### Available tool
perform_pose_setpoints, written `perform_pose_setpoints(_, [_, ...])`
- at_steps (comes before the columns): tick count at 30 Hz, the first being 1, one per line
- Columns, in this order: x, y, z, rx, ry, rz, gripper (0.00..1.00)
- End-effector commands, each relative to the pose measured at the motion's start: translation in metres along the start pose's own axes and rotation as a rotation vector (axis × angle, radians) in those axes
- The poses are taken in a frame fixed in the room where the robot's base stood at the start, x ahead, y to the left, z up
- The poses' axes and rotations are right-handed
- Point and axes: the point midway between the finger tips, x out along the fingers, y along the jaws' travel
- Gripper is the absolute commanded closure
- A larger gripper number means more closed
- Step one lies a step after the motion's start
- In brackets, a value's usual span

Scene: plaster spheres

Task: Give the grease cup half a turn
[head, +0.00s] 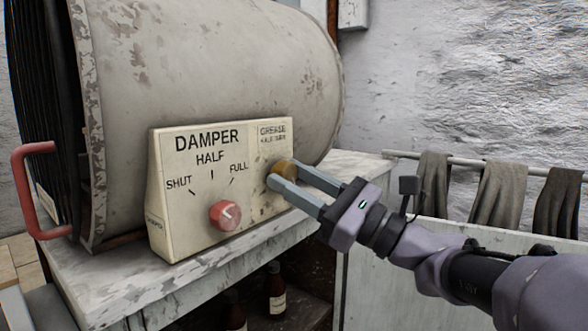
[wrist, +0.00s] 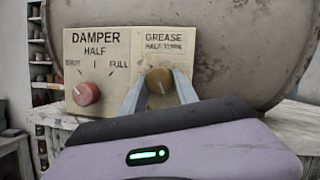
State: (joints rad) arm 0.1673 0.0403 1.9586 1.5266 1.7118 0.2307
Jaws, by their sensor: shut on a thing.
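The grease cup (head: 285,168) is a small brass-coloured round knob on the right part of a cream panel (head: 185,205), under the words "GREASE HALF TURN". My gripper (head: 288,176) reaches it from the right, with its two grey fingers shut on the cup's sides. In the wrist view the cup (wrist: 159,80) sits between the two fingertips (wrist: 160,83), and its front face shows. The fingers hide part of its rim. I cannot make out a mark that tells its turn angle.
A red damper knob (head: 225,215) sits left of the cup on the same panel, among SHUT, HALF and FULL marks. A large drum (head: 215,65) stands behind the panel. Bottles (head: 274,295) stand below the bench top. Rags (head: 500,190) hang on a rail at right.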

Motion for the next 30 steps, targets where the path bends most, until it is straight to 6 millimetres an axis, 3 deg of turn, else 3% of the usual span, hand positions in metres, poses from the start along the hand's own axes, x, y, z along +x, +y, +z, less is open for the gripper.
perform_pose_setpoints(15, [0.0015, 0.0031, 0.0020, 0.366, -0.012, -0.147, 1.00])
perform_pose_setpoints(30, [0.0005, 0.0044, -0.0003, 0.481, -0.017, -0.195, 1.00])
